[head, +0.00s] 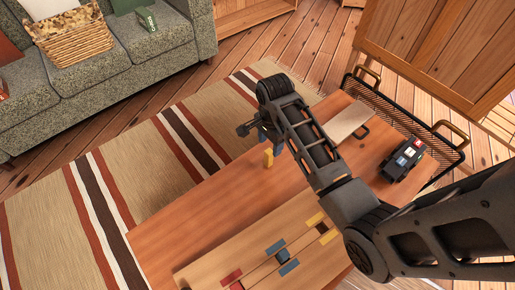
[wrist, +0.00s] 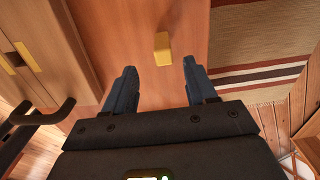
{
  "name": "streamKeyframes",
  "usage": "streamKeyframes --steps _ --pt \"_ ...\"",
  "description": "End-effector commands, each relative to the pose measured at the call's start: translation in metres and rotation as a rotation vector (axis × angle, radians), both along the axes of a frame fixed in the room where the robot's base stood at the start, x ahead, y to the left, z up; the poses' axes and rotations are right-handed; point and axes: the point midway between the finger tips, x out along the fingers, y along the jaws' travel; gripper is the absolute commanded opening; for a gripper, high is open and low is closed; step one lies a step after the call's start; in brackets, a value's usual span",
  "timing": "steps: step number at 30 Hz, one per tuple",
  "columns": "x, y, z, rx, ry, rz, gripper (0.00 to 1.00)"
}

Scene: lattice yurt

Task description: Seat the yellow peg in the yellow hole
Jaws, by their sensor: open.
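The yellow peg (head: 268,158) stands on the table near its far edge, apart from the board. In the wrist view, the yellow peg (wrist: 162,48) is ahead of my open gripper (wrist: 160,75), roughly midway between the two fingers and not held. In the head view, my gripper (head: 258,132) is close beside the peg, partly hidden by my arm. The wooden board (head: 215,262) has a dark hole (head: 322,228) between two yellow marks (head: 316,218). The board's yellow-marked end (wrist: 27,52) shows at left in the wrist view.
Blue marks (head: 275,247) and red marks (head: 231,277) flank other spots on the board. A sofa (head: 145,48) stands beyond the rug.

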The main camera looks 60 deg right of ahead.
Motion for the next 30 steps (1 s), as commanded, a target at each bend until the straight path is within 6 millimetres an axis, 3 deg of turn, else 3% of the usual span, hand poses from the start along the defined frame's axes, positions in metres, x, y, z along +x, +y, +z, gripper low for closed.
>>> streamKeyframes --steps 11,21,30 --pt "0.0 -0.003 -0.03 0.006 0.015 -0.017 0.56" --pt "0.001 -0.004 -0.073 0.006 0.013 -0.016 0.56" --pt "0.001 -0.003 -0.076 0.004 0.011 -0.015 0.56"
